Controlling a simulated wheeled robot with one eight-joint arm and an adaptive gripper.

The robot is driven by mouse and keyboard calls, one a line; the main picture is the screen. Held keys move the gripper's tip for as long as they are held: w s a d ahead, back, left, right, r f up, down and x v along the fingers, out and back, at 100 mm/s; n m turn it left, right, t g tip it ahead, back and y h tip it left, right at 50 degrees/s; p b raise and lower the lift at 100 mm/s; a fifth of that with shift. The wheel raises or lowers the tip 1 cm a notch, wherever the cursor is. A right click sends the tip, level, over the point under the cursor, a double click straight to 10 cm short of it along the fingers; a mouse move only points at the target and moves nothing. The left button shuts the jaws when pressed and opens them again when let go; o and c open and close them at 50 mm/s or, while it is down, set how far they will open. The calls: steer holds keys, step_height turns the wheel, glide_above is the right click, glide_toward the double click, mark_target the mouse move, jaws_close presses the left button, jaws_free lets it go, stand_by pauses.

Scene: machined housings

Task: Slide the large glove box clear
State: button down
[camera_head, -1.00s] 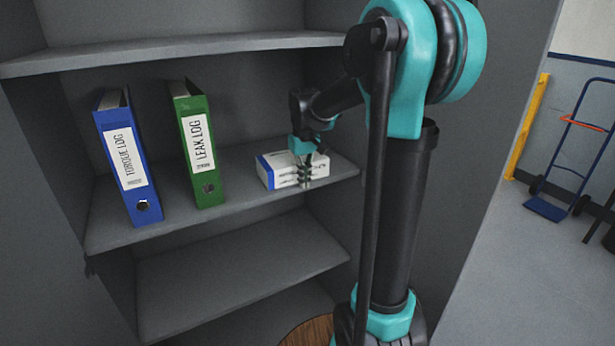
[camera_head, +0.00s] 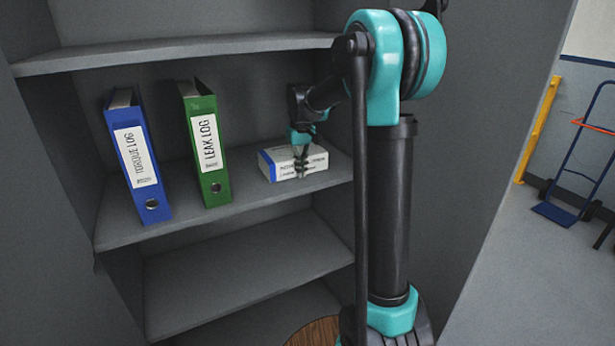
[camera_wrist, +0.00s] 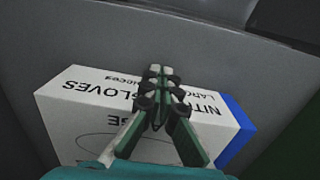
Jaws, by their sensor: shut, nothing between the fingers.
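The large glove box (camera_head: 313,158) is white with a blue end and lies on the middle shelf, right of the green binder. In the wrist view the glove box (camera_wrist: 95,110) shows printed text reading nitrile gloves, large. My gripper (camera_head: 300,170) is shut and empty, in front of the box in the head view. In the wrist view my gripper (camera_wrist: 160,72) lies across the middle of the box's printed face, its tips near the far edge. I cannot tell whether the fingers touch the box. The gripper hides part of the print.
A blue torque log binder (camera_head: 140,165) and a green leak log binder (camera_head: 208,150) stand on the same shelf (camera_head: 250,195) to the left. Bare shelf lies between the green binder and the box. The cabinet's side wall is close on the right.

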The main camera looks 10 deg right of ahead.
mark_target(285, 152)
steer(key=w+a, duration=0.1)
steer(key=w, duration=0.3)
steer(key=w+a, duration=0.1)
steer(key=w, duration=0.4)
steer(key=w+a, duration=0.2)
steer(key=w, duration=0.3)
steer(key=shift+a, duration=0.1)
steer(key=shift+s, duration=0.1)
